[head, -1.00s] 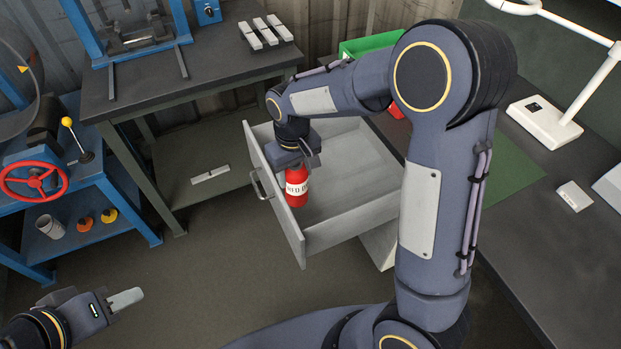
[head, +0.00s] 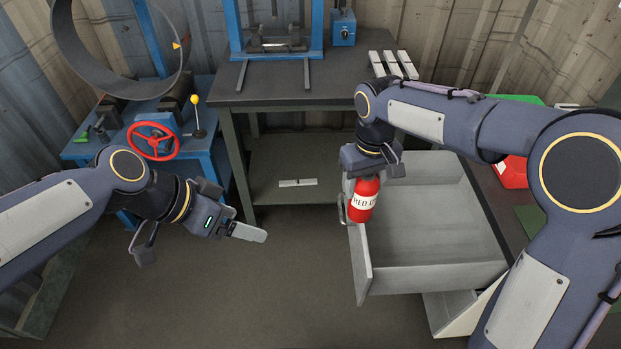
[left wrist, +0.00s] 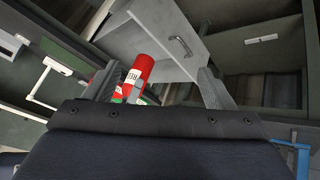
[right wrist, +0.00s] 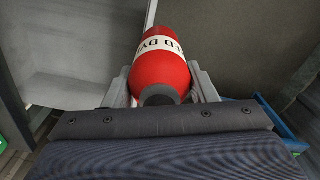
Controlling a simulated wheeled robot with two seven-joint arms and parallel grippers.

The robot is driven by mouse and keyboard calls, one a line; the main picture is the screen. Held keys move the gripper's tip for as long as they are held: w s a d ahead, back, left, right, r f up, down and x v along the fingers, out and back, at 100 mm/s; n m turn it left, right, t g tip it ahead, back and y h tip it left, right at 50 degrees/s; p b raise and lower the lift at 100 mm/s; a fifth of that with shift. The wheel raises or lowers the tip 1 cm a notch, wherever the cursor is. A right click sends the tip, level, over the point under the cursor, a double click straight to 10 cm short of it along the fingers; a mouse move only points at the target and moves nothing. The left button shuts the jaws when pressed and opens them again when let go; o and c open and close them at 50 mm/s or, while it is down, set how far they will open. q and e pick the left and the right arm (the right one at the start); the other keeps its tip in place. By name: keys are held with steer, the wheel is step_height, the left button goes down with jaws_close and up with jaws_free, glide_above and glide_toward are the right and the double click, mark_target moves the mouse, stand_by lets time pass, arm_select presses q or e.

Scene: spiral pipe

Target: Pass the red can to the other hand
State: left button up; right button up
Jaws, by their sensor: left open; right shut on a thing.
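The red can (head: 364,199) has a white label and hangs upright at the open drawer's front edge. My right gripper (head: 367,172) is shut on its upper part. In the right wrist view the can (right wrist: 160,68) sits between the two fingers, its far end hidden. My left gripper (head: 247,230) is open and empty, left of the can and apart from it, pointing towards it. In the left wrist view the can (left wrist: 134,78) shows beyond the open fingers, nearer the left one.
The open drawer (head: 420,278) is just right of the can, its handle (head: 343,209) on the left. A dark table (head: 290,93) stands behind. A blue stand with a red wheel (head: 153,141) is behind my left arm. The floor between is clear.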

mark_target(356, 197)
arm_select(q)
steer(key=w+d+f+m+g+h, duration=0.1)
steer(key=w+d+f+m+h, duration=0.15)
steer(key=w+d+m, duration=0.3)
steer(key=w+d+f+m+g+h, duration=0.1)
steer(key=w+d+m+h, duration=0.25)
steer(key=w+d, duration=0.3)
steer(key=shift+m+y, duration=0.4)
steer(key=shift+m, duration=0.1)
steer(key=x, duration=1.1)
steer(key=shift+w+d+f, duration=0.1)
steer(key=shift+w+f, duration=0.1)
steer(key=shift+w, duration=0.1)
steer(key=c, duration=1.2)
steer(key=shift+c, duration=0.3)
arm_select(e)
steer(key=o, duration=1.3)
steer(key=shift+c, duration=0.2)
steer(key=shift+s+a, duration=0.1)
